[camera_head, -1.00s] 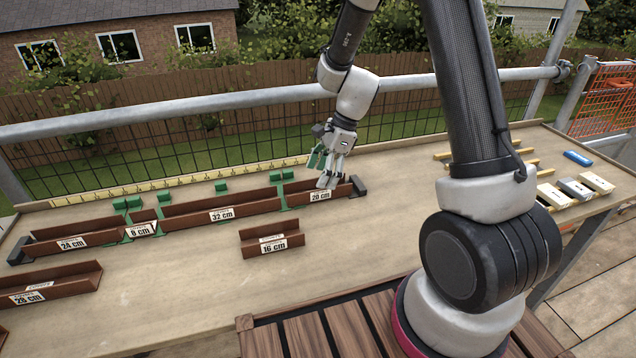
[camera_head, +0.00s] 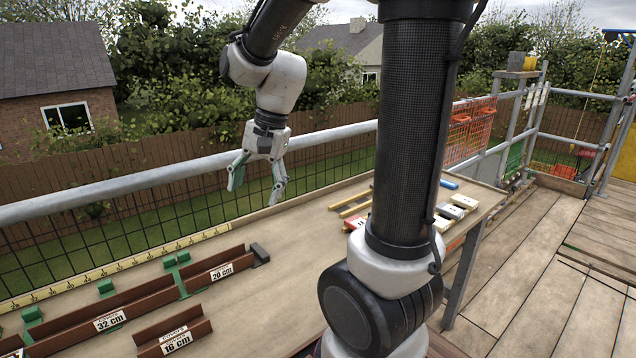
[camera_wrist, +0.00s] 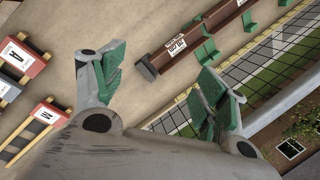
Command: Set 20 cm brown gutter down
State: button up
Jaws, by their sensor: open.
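The 20 cm brown gutter (camera_head: 216,269) lies on the workbench at the right end of the gutter row, between the 32 cm gutter and a dark end block (camera_head: 260,253). It also shows in the wrist view (camera_wrist: 191,36), end-on to the dark block there. My gripper (camera_head: 258,184) is open and empty, raised above the bench's back side near the railing, apart from the gutter. Its green-padded fingers are spread wide in the wrist view (camera_wrist: 165,85).
The 32 cm gutter (camera_head: 112,306) sits left of the 20 cm one, on green brackets. A loose 16 cm gutter (camera_head: 172,335) lies in front. A yellow measuring strip (camera_head: 110,268) runs along the back edge. Labelled blocks (camera_head: 452,212) lie at the right. The bench's middle is clear.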

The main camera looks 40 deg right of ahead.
jog(key=s+d+r+n+t+h, duration=0.1)
jog(key=s+d+r+n, duration=0.1)
jog(key=s+n, duration=0.3)
jog(key=s+d+r+n+t+h, duration=0.1)
jog(key=s+d+r+n, duration=0.2)
jog(key=s, duration=0.7)
jog(key=shift+s+d+n+t+h, duration=0.15)
jog(key=shift+d+n+t+h, duration=0.3)
jog(key=shift+n, duration=0.65)
jog(key=shift+d, duration=0.1)
